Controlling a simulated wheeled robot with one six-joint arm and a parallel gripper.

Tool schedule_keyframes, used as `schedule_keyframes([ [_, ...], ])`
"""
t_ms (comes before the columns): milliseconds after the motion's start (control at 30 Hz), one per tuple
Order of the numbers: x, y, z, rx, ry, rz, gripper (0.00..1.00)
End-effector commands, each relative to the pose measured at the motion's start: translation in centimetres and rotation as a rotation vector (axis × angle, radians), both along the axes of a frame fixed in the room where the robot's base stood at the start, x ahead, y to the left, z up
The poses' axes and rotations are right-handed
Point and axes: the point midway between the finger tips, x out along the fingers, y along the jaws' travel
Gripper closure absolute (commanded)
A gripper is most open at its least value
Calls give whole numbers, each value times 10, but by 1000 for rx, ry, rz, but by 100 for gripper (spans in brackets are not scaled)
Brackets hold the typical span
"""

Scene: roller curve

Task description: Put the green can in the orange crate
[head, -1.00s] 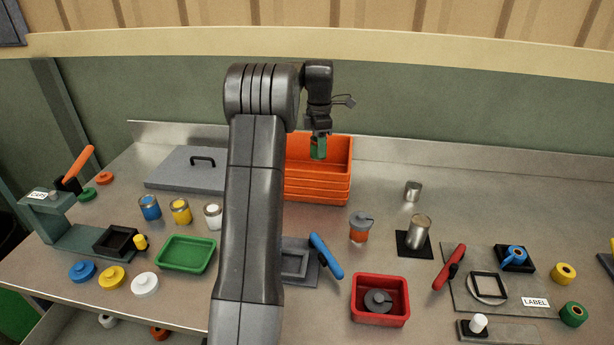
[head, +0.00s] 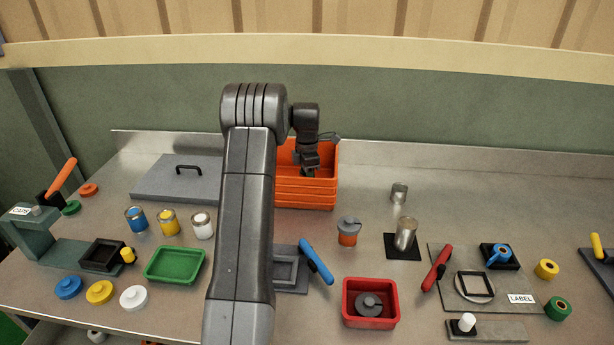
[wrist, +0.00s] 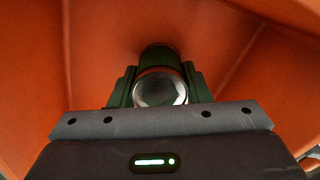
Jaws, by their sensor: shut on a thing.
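The orange crate (head: 306,197) stands at the back of the bench, partly hidden behind my arm. My gripper (head: 309,172) reaches down inside the crate's opening. In the wrist view my gripper (wrist: 160,88) is shut on the green can (wrist: 160,56), whose round silver end faces the camera. Orange crate walls (wrist: 95,40) surround it there. Whether the can touches the crate floor cannot be told. In the head view the can is almost hidden by the gripper and the crate.
Blue, yellow and white cans (head: 168,222) stand left of my arm, near a green tray (head: 175,265). A grey lid (head: 180,180) lies at the back left. A red bin (head: 371,303) and a metal can (head: 405,234) are to the right.

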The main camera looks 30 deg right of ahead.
Motion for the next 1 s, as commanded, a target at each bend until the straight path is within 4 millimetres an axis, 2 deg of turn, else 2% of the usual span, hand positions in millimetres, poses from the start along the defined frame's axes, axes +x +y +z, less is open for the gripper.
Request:
schedule_keyframes([
  [233, 0, 0, -3, 0, -1, 0, 83],
  [267, 0, 0, -2, 0, -1, 0, 51],
  [333, 0, 0, -2, 0, 0, 0, 37],
  [367, 0, 0, -2, 0, 0, 0, 35],
  [600, 0, 0, -2, 0, -1, 0, 35],
  [733, 1, 0, 5, -1, -3, 0, 35],
  [867, 1, -1, 25, -3, -6, 0, 35],
  [1000, 1, -1, 56, -3, -6, 0, 35],
])
